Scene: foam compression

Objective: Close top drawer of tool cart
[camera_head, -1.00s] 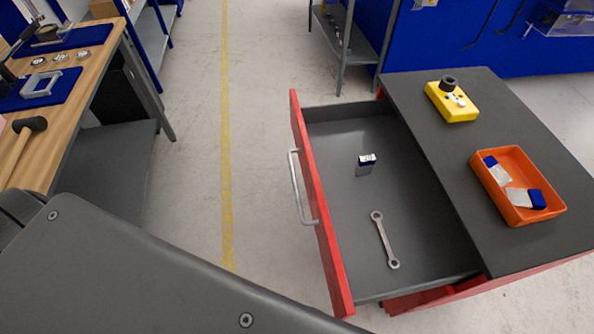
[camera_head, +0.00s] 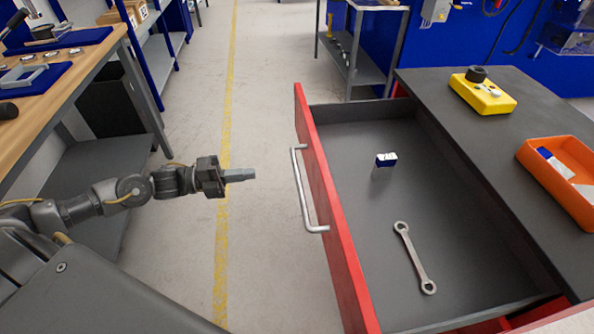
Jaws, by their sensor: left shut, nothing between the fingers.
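The tool cart's top drawer (camera_head: 455,262) is pulled out to the left of the cart top (camera_head: 520,150). Its red front (camera_head: 335,215) carries a silver bar handle (camera_head: 306,190). Inside the drawer lie a wrench (camera_head: 415,258) and a small blue and white box (camera_head: 386,160). My left gripper (camera_head: 250,174) is shut and empty. It points right towards the drawer front, to the left of the handle and apart from it. My right gripper does not show.
A yellow control box (camera_head: 483,93) and an orange tray (camera_head: 545,190) sit on the cart top. A wooden workbench (camera_head: 70,85) stands at the left. Open floor with a yellow line (camera_head: 226,130) lies between bench and cart. A grey shelf rack (camera_head: 362,75) stands behind.

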